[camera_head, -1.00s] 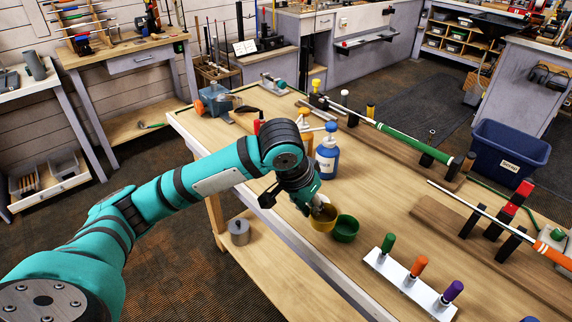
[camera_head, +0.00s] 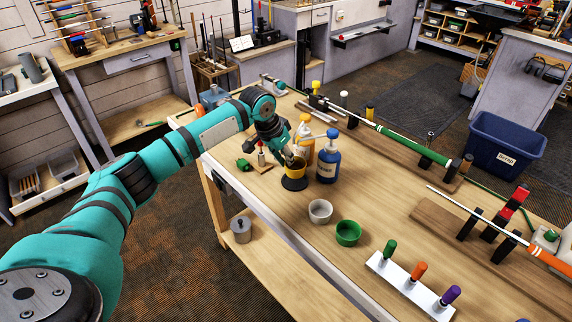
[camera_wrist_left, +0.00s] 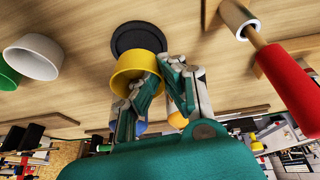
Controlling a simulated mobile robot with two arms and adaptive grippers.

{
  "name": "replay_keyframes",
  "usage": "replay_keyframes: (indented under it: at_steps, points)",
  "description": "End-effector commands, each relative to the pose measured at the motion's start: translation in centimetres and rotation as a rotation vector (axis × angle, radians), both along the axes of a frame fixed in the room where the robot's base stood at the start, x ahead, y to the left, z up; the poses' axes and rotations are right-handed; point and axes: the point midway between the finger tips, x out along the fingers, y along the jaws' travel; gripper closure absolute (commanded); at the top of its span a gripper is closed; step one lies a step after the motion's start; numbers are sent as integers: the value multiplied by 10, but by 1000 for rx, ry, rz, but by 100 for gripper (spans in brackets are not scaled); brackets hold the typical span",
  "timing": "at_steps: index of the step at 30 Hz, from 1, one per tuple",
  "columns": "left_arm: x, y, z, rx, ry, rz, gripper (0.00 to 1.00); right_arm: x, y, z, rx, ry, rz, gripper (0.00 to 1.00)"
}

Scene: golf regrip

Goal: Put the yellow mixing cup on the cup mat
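The yellow mixing cup (camera_head: 297,167) is upright in my left gripper (camera_head: 287,155). In the left wrist view, the fingers (camera_wrist_left: 164,82) are closed about the wall of the yellow cup (camera_wrist_left: 130,70) at its rim. The cup mat (camera_head: 293,184) is a round black disc on the bench, directly under the cup in the head view. The mat (camera_wrist_left: 138,36) shows just past the cup in the left wrist view, partly hidden by it. I cannot tell whether the cup touches the mat. My right gripper is not in view.
A blue bottle (camera_head: 327,158) and an orange-yellow bottle (camera_head: 304,140) stand close right of and behind the mat. A white cup (camera_head: 320,211) and a green cup (camera_head: 347,233) stand nearer the front. A small red-handled item (camera_head: 261,156) is left of the mat.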

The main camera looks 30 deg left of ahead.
Motion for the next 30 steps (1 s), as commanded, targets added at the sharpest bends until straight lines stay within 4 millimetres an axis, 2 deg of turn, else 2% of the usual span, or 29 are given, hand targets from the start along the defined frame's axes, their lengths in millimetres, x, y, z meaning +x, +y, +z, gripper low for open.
replay_keyframes:
  at_steps: [7, 19, 21, 25, 30]
  points:
    - [-1, 0, -30, 1, 3, 1, 100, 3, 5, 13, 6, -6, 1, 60]
    - [-1, 0, -37, 1, 3, 1, 100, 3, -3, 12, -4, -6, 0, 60]
    - [-1, 0, -36, 2, 3, 0, 88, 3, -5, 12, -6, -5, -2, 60]
    - [-1, 0, -36, 1, 3, 1, 71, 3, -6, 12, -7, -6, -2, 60]
    - [-1, 0, -36, 1, 3, 1, 71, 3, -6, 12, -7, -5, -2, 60]
